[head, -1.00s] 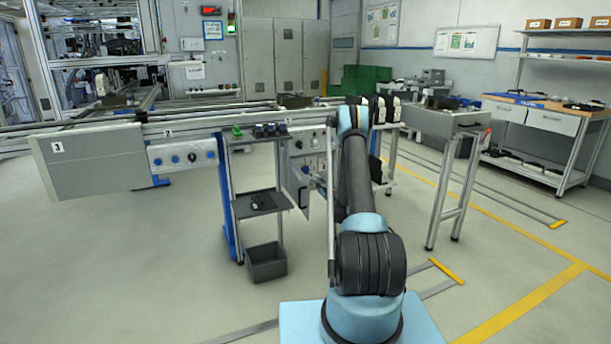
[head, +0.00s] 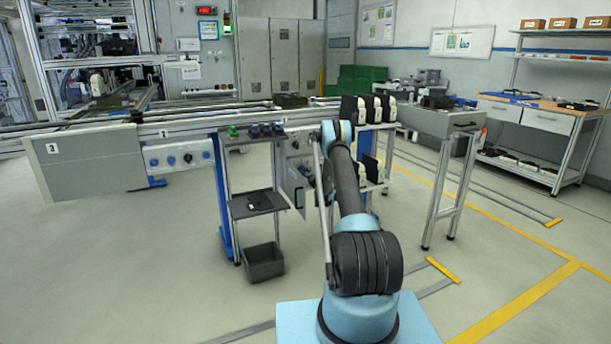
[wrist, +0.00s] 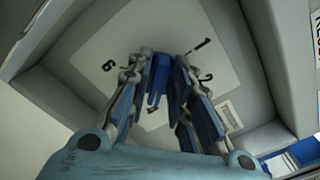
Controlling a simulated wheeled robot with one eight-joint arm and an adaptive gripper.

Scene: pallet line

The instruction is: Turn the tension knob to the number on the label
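The blue tension knob (wrist: 158,78) shows in the wrist view, in the middle of a pale dial plate (wrist: 112,40). A 6 is printed left of it and what looks like a 1 right of it; another mark below is partly hidden. My gripper (wrist: 162,66) has one fingertip on each side of the knob, very close to it. I cannot tell whether the fingers press on it. A white label (wrist: 314,40) with dark lettering is cut off at the right edge; its number is not readable. In the head view the gripper is hidden behind my arm.
In the head view, a conveyor frame (head: 85,160) with a control panel (head: 180,157) stands left of my arm. A shelf stand (head: 257,204) and a grey bin (head: 263,262) stand in front of it. A wooden-topped bench (head: 545,110) is at right. Floor in front is clear.

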